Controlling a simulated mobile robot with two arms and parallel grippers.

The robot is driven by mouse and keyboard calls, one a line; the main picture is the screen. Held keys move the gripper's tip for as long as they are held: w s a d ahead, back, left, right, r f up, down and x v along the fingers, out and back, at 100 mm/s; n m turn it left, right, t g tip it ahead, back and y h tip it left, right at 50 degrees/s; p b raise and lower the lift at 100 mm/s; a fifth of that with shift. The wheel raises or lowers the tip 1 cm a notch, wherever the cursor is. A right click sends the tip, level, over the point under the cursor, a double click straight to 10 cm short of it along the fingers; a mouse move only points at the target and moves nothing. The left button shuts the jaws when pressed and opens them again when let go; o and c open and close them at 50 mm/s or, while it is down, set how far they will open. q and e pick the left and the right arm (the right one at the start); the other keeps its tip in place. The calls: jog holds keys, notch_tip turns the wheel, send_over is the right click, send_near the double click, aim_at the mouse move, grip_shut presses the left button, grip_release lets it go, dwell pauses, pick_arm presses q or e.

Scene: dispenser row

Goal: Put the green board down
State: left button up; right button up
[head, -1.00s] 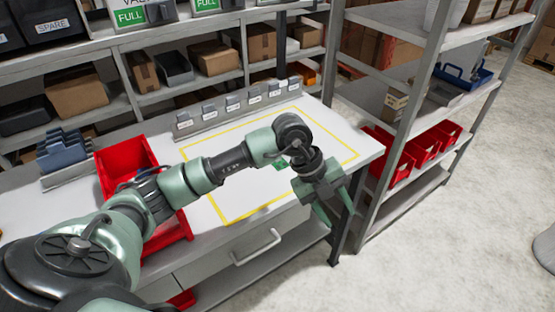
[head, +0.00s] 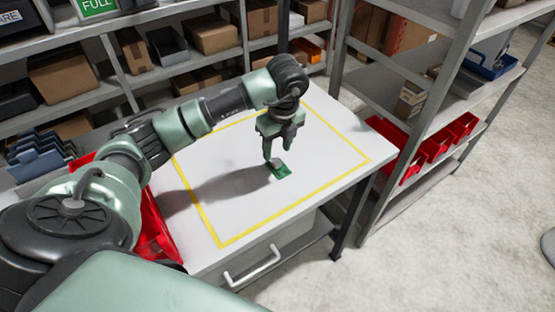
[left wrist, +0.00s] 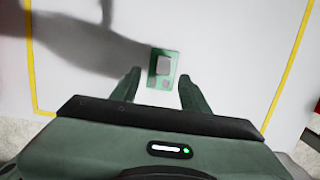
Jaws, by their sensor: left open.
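The green board (head: 283,172), small with a grey block on it, lies on the white table top inside a yellow outline (head: 219,243). My left gripper (head: 276,157) points down just above the board. In the left wrist view the board (left wrist: 164,82) shows between the two spread fingers (left wrist: 160,76), with a gap on each side. The jaws are open and empty. I cannot tell exactly how high the fingertips are above the table. My right gripper is not in view.
A red bin (head: 153,232) stands on the table at the left, partly hidden by my arm. A rack with red bins (head: 438,141) stands to the right. Shelves with cardboard boxes (head: 211,40) are behind. The table around the board is clear.

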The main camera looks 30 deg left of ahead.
aim_at(278, 163)
pick_arm(q)
jog(key=shift+s+d+f, duration=0.1)
jog(key=shift+f, duration=0.25)
jog(key=f+p, duration=0.1)
jog(key=f, duration=0.1)
jog(key=f+p, duration=0.1)
jog(key=f, duration=0.1)
jog(key=shift+w, duration=0.4)
jog(key=shift+f, duration=0.55)
grip_shut()
